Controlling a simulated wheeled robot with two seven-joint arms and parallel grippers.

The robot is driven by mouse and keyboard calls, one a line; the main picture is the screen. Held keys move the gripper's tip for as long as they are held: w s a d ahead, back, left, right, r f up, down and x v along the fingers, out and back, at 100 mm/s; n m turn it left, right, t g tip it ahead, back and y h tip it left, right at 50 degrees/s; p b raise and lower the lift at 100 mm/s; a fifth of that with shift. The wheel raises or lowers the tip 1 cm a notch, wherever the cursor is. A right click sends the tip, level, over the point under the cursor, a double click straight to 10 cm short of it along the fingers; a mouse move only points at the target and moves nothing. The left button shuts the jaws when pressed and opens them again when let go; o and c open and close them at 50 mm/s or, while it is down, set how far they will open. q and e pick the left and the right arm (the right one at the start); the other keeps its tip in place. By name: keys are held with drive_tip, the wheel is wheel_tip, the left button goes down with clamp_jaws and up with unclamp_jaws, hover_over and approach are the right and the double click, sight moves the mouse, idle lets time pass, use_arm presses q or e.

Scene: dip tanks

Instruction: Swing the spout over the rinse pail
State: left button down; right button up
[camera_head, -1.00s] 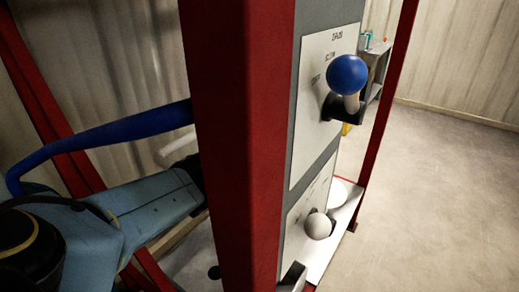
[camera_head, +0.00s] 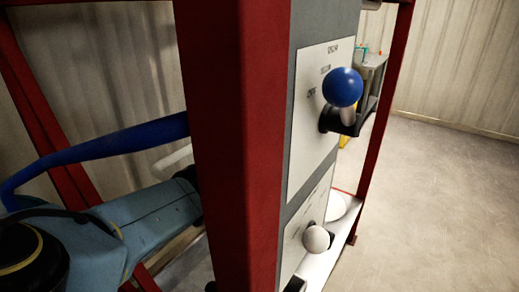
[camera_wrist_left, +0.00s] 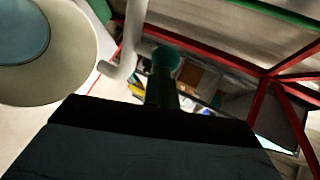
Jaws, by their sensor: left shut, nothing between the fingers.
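In the left wrist view a white pipe with a curved end (camera_wrist_left: 128,45), which looks like the spout, hangs at the upper middle. A round pale vessel with a blue inside (camera_wrist_left: 85,58), perhaps the rinse pail, is at the upper left, apart from the pipe end in the picture. A green ball-topped handle (camera_wrist_left: 164,75) stands just beyond my left gripper (camera_wrist_left: 158,108), whose dark body fills the bottom. That gripper is shut and empty; I cannot tell if it touches the handle. In the head view a red post hides it. My right gripper is not in view.
The red post (camera_head: 232,150) stands close in front of my left arm. Beside it a grey panel carries a blue-knobbed lever (camera_head: 342,88) and a white-knobbed lever (camera_head: 316,239). A grey cart (camera_head: 370,80) stands behind. Open floor (camera_head: 450,170) lies to the right.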

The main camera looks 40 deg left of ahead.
use_arm(q)
drive_tip(key=d+f+p+v, duration=0.1)
drive_tip(key=p+v, duration=0.4)
drive_tip(key=v, duration=0.8)
drive_tip(key=shift+w+d+r, duration=0.15)
drive_tip(key=shift+d+r, duration=0.05)
drive_tip(key=shift+d, duration=0.15)
